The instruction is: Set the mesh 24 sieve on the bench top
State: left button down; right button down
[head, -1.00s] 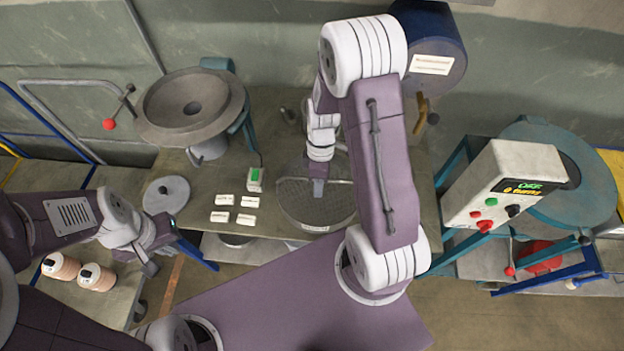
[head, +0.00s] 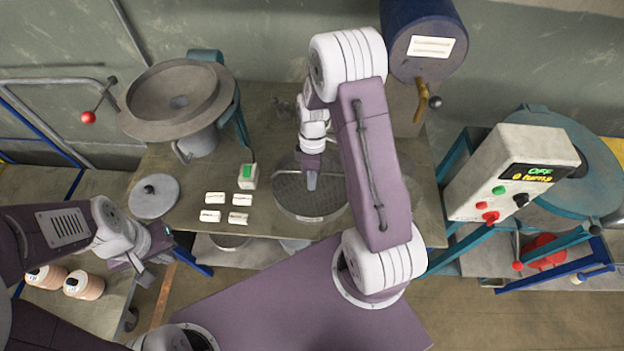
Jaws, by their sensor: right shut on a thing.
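A round dark mesh sieve (head: 325,203) with a small label on its front rim is at the middle of the bench top (head: 265,222). I cannot read the label, nor tell whether the sieve rests on the bench or is held just above it. My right gripper (head: 311,184) points down at the sieve and is shut on it; the arm covers part of its right side. My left gripper (head: 150,272) is at the lower left, beside the bench, away from the sieve.
On the bench are several white label cards (head: 214,198), a small box with a green switch (head: 248,176), a round lid (head: 154,196) and a large grey bowl machine (head: 178,100). A control box (head: 510,175) stands at right. Spools (head: 84,284) sit lower left.

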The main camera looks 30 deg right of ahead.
jog(key=c, duration=1.5)
grip_release()
notch_tip(320, 180, up, 12)
jog(key=w+d, duration=0.1)
jog(key=w, duration=0.1)
jog(key=s+a+f+m+t, duration=0.1)
jog(key=s+a+m, duration=0.1)
jog(key=s+m, duration=0.3)
jog(key=s+a+f+m+t+h, duration=0.1)
jog(key=s+a+m+t, duration=0.1)
jog(key=s+m, duration=0.3)
jog(key=shift+a+m, duration=0.65)
jog(key=shift+m, duration=0.25)
